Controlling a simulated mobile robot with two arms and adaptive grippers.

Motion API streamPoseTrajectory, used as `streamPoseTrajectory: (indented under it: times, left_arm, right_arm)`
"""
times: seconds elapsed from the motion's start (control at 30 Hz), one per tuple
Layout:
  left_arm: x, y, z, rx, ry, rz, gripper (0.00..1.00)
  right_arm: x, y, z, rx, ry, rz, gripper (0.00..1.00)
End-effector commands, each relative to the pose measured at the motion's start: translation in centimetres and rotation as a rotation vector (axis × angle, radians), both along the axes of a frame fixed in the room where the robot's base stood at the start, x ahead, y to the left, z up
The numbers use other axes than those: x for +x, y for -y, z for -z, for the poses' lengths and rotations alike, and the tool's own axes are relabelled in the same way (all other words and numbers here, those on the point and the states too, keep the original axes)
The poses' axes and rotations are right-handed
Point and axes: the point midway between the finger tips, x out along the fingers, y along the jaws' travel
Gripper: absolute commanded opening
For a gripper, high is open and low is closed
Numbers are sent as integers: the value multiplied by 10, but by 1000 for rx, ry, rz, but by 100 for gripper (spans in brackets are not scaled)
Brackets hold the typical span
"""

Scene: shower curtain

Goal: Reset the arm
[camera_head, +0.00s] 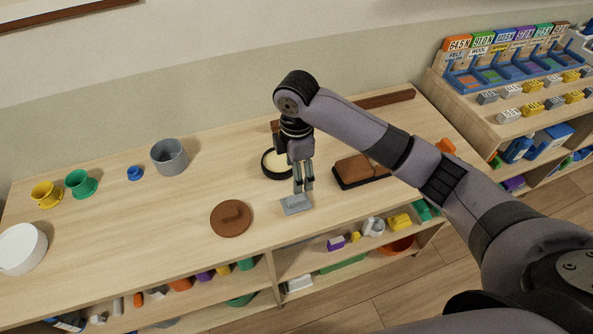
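My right arm reaches in from the right side of the picture, bends at a high elbow and points its gripper (303,188) down over the wooden shelf top (110,245). The fingertips are just above or behind a small grey block (296,204) near the front edge. I cannot tell whether they touch it. The two fingers look close together, with a narrow gap at most. My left gripper is not in view.
A brown lidded disc (231,218), grey cup (169,157), round black-rimmed dish (275,164), and brown block on a dark tray (354,170) stand nearby. Yellow (46,194) and green (81,184) cups stand left. A sample rack (510,70) is at right.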

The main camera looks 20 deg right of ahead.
Motion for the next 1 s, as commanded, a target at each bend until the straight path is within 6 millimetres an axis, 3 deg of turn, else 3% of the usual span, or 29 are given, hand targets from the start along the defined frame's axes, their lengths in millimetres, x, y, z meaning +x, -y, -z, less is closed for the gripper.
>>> streamPoseTrajectory:
  times: [0.37,0.57,0.7,0.87,1.0]
  left_arm:
    - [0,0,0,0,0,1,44]
    - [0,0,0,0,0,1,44]
    - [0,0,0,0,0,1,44]
    - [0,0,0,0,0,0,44]
    - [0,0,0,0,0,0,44]
  right_arm:
    - [-7,-7,8,17,1,11,62]
    - [-48,-41,43,120,27,128,62]
    - [-83,-59,61,214,56,298,62]
    - [-121,-61,74,299,84,542,62]
    - [-154,-45,81,337,109,787,62]
